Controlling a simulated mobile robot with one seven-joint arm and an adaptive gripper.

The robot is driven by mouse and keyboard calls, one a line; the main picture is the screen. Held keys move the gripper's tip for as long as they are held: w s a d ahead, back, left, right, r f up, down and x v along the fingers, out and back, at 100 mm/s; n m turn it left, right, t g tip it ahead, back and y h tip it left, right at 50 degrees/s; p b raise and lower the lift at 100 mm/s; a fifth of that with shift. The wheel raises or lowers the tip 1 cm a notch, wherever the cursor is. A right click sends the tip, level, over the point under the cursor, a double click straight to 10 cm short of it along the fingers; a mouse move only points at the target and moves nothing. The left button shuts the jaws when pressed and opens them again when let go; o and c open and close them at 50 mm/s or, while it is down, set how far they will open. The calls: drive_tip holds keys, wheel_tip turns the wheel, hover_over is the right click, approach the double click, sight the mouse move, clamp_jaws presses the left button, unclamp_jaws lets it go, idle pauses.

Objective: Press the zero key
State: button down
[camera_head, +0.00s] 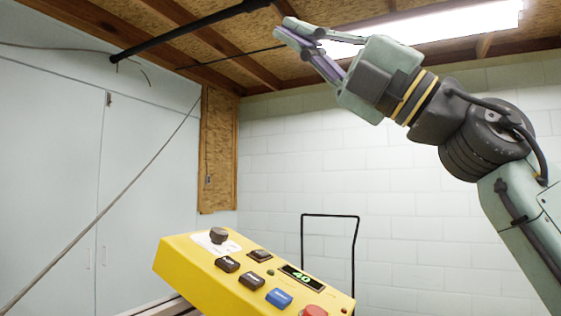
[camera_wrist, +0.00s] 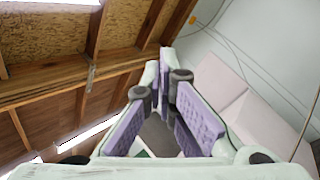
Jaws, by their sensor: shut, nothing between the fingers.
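A yellow control box (camera_head: 185,262) stands at the bottom middle of the head view, tilted. On its face are two black keys (camera_head: 227,264) (camera_head: 251,281), a blue key (camera_head: 279,298) and a red button (camera_head: 314,311) cut by the frame edge. The key labels are too small to read, so I cannot tell which is the zero key. A display (camera_head: 302,278) shows green digits that look like 40. My gripper (camera_head: 284,28) is high above the box, pointing up and left, shut and empty. In the wrist view its purple-padded fingers (camera_wrist: 166,60) face the ceiling; no key shows there.
The box also carries a dark knob (camera_head: 218,235), a small dark switch (camera_head: 260,256) and a small green button (camera_head: 270,271). A thin black frame (camera_head: 303,240) stands behind it. A black bar (camera_head: 190,32) runs under the ceiling left of my gripper. Open air lies between gripper and box.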

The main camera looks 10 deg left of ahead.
drive_tip(key=w+a+f+m+t+h, duration=0.1)
drive_tip(key=w+a+f+h, duration=0.15)
drive_tip(key=f, duration=0.35)
drive_tip(key=w+a+f+m+t+h, duration=0.1)
drive_tip(key=w+a+f+t+h, duration=0.1)
drive_tip(key=f+h, duration=0.25)
drive_tip(key=m+t+h, duration=0.2)
drive_tip(key=m+h, duration=0.2)
drive_tip(key=h, duration=0.4)
hover_over(279, 298)
drive_tip(key=d, duration=0.6)
wheel_tip(279, 298, down, 13)
drive_tip(key=shift+a+r, duration=0.2)
drive_tip(key=shift+a, duration=0.05)
drive_tip(key=a+f+b, duration=0.1)
drive_tip(key=f+b, duration=0.1)
drive_tip(key=a+f+b, duration=0.1)
drive_tip(key=f+b, duration=0.1)
drive_tip(key=f, duration=0.1)
drive_tip(key=w+a+f+b, duration=0.1)
drive_tip(key=f+b, duration=0.1)
drive_tip(key=f, duration=0.1)
drive_tip(key=shift+a+f+b, duration=0.1)
drive_tip(key=shift+b, duration=0.3)
drive_tip(key=shift+w+a+f, duration=0.1)
drive_tip(key=shift+a+f, duration=0.05)
drive_tip(key=shift+f, duration=0.2)
